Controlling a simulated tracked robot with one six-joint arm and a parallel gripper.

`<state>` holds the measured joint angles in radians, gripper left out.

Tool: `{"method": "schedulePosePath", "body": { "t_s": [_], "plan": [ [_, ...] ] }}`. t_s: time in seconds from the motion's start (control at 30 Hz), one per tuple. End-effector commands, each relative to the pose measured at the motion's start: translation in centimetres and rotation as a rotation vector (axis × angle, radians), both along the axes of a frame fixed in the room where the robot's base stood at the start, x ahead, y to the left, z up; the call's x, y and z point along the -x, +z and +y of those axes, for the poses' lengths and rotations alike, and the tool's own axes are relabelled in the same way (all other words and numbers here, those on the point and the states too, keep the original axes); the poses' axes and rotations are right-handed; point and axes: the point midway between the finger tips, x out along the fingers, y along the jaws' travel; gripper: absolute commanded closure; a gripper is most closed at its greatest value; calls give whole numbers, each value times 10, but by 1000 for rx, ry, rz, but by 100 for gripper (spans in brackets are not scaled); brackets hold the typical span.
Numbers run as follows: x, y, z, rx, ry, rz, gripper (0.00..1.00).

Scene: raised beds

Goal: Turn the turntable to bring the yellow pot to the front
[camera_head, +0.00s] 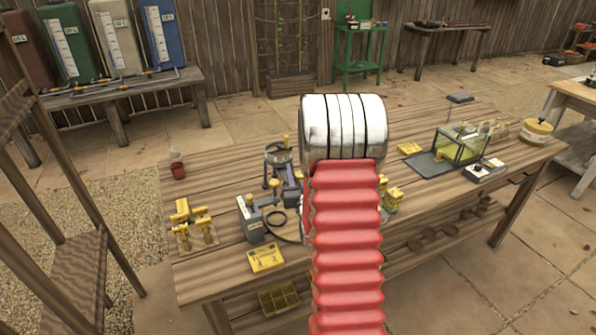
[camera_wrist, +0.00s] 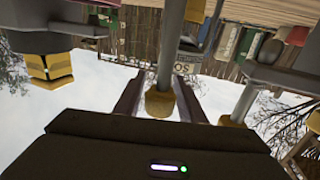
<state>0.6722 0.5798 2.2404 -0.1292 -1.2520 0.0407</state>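In the wrist view, which looks upside down, my gripper (camera_wrist: 160,88) has its two fingers apart. A grey post with a yellow-brown knob (camera_wrist: 160,104) stands between them, with visible gaps on both sides. A second knobbed post (camera_wrist: 238,108) is to the right. In the head view, a grey device with yellow-knobbed posts (camera_head: 279,156) stands left of my arm; I cannot tell whether it is the turntable. My arm hides the gripper and the bench middle there. A small yellow item (camera_head: 392,200) shows right of my arm; I cannot tell whether it is the yellow pot.
The wooden bench (camera_head: 225,205) also holds a grey clamp-like device (camera_head: 250,220), yellow fittings (camera_head: 195,222), a yellow card (camera_head: 266,257), a red pot (camera_head: 177,168), a glass box (camera_head: 460,145) and a yellow-lidded tub (camera_head: 536,131). The bench's back left is fairly clear.

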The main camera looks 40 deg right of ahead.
Motion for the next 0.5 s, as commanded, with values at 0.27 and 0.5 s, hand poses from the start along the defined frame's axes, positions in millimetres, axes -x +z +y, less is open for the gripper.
{"method": "schedulePosePath", "body": {
  "t_s": [0.27, 0.5],
  "plan": [
    [0, 0, 1, 0, 1, 0, 84],
    [-1, 0, 0, 0, 2, 0, 95]
  ]
}}
